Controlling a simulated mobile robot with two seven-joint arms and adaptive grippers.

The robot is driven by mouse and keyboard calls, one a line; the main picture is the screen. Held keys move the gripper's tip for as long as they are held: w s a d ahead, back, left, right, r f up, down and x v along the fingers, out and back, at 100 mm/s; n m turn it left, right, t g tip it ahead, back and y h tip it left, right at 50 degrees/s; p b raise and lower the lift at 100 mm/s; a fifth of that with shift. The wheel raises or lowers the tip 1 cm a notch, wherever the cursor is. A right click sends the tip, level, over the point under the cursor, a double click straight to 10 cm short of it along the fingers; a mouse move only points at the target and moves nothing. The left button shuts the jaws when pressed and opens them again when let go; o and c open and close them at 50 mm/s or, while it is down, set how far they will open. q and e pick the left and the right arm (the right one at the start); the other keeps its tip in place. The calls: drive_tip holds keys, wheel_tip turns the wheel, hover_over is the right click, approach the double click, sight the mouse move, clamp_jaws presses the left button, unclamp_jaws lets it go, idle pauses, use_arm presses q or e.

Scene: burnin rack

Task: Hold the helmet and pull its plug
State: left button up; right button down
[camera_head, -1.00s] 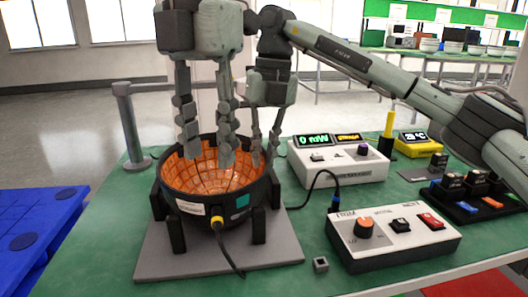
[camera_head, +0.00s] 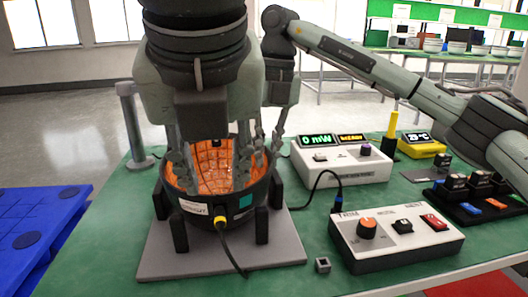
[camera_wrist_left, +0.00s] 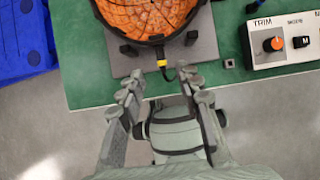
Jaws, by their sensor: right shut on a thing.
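The helmet (camera_head: 250,200) is a dark bowl, open side up, with an orange gridded inside, held between dark posts on a grey base plate (camera_head: 275,250). Its yellow plug (camera_head: 220,218) sits low on the near side, with a black cable hanging from it. My left gripper (camera_head: 212,180) is open and empty in front of the helmet. In the left wrist view the fingers (camera_wrist_left: 163,80) are spread on both sides of the plug (camera_wrist_left: 169,74), apart from it. My right gripper (camera_head: 262,158) is shut on the helmet's right rim; its fingertips are partly hidden.
A white control box (camera_head: 395,240) with an orange knob stands right of the helmet, and a meter box (camera_head: 340,165) behind it. A small grey cube (camera_head: 322,265) lies near the base plate. A grey post (camera_head: 133,125) stands at the left. The table's front left is clear.

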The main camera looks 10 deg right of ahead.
sight(220, 212)
use_arm(q)
drive_tip(key=shift+x, duration=4.55)
drive_tip(key=shift+c, duration=0.2)
clamp_jaws()
drive_tip(key=o, duration=0.9)
unclamp_jaws()
drive_tip(key=shift+c, duration=0.2)
drive_tip(key=shift+r, duration=0.1)
